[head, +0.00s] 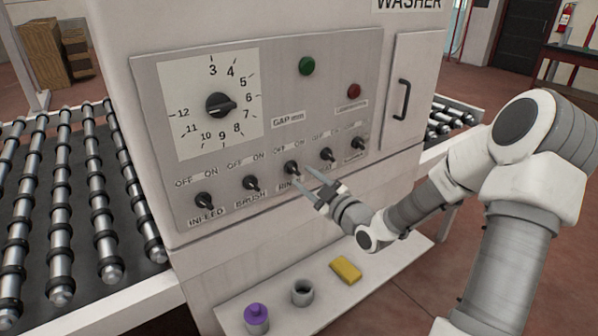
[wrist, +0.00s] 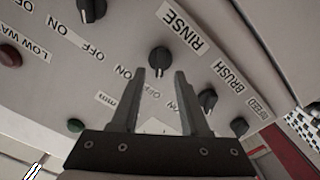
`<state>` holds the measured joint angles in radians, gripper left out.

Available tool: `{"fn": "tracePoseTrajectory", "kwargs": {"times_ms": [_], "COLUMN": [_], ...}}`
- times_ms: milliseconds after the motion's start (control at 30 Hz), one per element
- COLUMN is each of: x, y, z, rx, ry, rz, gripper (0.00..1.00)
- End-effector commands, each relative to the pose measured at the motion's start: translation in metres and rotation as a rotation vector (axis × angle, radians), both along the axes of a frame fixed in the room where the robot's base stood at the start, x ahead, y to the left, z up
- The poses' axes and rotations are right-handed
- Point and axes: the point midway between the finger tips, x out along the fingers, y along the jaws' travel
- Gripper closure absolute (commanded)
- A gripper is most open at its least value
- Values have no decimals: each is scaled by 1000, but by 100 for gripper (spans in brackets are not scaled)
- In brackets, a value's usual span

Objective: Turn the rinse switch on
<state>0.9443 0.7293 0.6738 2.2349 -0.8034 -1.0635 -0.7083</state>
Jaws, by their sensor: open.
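The rinse switch (head: 292,167) is a small black rotary knob in the middle of the lower row on the washer's control panel. OFF and ON are printed above it, and its RINSE label below is partly covered by my gripper in the head view. In the wrist view the rinse switch (wrist: 160,59) sits just beyond my fingertips, centred between them, with its pointer seeming to lean to the OFF side. My gripper (head: 314,187) is open and empty, just in front of the panel. In the wrist view the fingers of my gripper (wrist: 160,76) stand apart; contact with the knob cannot be told.
The brush switch (head: 251,183) and infeed switch (head: 204,201) are left of it; another knob (head: 326,154) is close on the right. A large gap dial (head: 221,105) and a green button (head: 307,65) are above. A shelf (head: 378,275) with small items juts out below.

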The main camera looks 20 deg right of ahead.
Motion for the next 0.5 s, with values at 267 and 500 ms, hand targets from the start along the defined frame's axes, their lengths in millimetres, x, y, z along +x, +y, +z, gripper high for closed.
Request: {"fn": "tracePoseTrajectory", "kwargs": {"times_ms": [267, 500], "x": [29, 32], "y": [12, 12], "z": [0, 0], "rx": [1, 0], "ry": [1, 0], "rz": [1, 0], "gripper": [55, 55]}}
